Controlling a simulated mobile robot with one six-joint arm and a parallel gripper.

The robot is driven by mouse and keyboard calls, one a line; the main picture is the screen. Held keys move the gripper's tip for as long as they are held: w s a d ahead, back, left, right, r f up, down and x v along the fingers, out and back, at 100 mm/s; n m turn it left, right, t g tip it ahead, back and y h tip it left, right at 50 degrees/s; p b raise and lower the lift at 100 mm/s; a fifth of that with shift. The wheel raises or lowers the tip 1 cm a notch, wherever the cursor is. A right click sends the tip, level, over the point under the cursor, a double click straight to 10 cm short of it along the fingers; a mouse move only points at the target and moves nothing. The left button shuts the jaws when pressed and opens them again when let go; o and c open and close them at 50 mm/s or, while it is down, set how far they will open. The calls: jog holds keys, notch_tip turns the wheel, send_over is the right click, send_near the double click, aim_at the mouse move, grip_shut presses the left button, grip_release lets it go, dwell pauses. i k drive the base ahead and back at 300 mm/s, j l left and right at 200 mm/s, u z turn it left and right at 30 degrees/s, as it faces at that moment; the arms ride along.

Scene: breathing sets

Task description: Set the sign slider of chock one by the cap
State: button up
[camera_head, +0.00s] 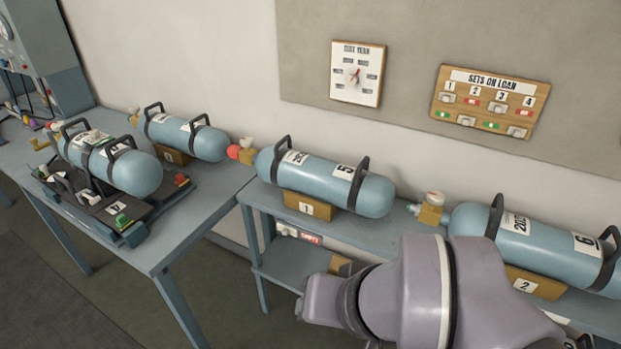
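Chock one is the wooden block (308,205) marked 1 on the right bench, under a blue cylinder (325,182) marked 5. The sign slider (288,231) is a small pale piece on the bench front below the chock. A red EMPTY label (311,239) shows to its right. A red cap (234,152) is at the left end of this cylinder, beside a tan valve piece (247,155). My arm's purple links fill the bottom right. My gripper is not in view.
A second cylinder (535,242) marked 6 rests on chock two (535,284), partly behind my arm. The left bench (150,238) holds two more cylinders. A lower shelf (290,265) lies under the right bench. A loan board (489,100) and a dial board (356,73) hang on the wall.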

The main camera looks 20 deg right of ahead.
aim_at(286, 230)
jog(key=i+l+z, duration=0.1)
jog(key=i, duration=0.35)
jog(key=i+l+z, duration=0.1)
jog(key=i, duration=0.35)
